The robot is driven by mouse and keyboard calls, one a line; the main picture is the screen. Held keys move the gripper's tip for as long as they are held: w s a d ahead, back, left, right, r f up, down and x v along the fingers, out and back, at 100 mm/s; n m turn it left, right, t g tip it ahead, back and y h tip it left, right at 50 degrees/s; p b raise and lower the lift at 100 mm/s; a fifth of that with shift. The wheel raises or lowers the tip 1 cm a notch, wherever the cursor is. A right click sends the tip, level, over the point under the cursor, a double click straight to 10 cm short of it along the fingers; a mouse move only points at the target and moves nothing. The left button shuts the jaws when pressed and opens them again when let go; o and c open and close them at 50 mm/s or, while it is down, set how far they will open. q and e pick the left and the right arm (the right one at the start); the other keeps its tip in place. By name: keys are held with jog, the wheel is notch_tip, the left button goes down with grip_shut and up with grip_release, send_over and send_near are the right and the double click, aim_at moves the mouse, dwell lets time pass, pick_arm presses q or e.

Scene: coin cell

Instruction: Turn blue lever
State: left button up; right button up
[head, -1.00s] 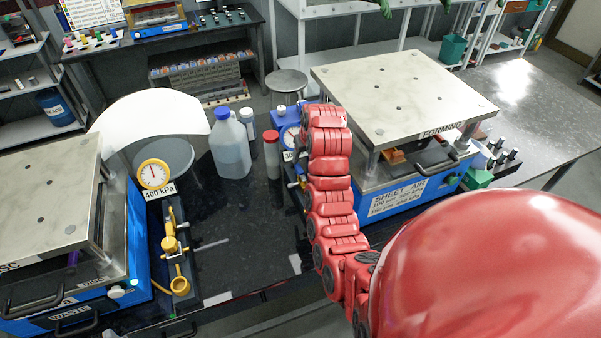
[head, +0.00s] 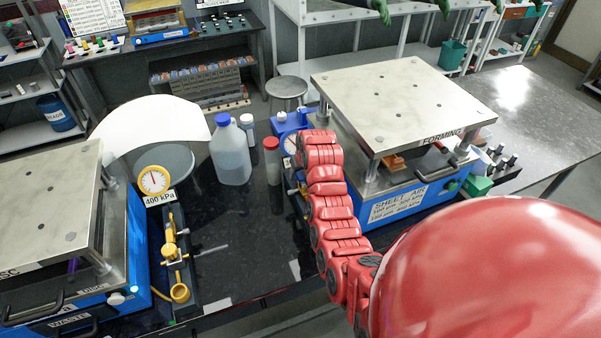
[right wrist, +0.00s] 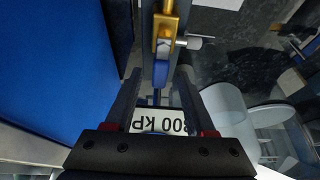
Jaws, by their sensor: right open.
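The blue lever (right wrist: 161,74) shows in the right wrist view, below a brass valve fitting (right wrist: 165,30). My right gripper (right wrist: 158,88) is open, with one dark finger on each side of the lever's line; I cannot tell whether either finger touches it. A white label reading 300 kP (right wrist: 160,121) appears upside down between the fingers. In the head view my red right arm reaches down beside the right blue press (head: 400,200) and hides most of the valve area and the gripper. My left gripper is not in view.
A blue panel (right wrist: 50,70) stands close left of the gripper in the wrist view. A blue-capped jug (head: 230,155) and a red-capped bottle (head: 272,160) stand left of my arm. The left press (head: 60,200) has a gauge (head: 153,180) and brass valve (head: 172,252).

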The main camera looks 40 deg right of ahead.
grip_shut()
jog(key=shift+f, duration=0.1)
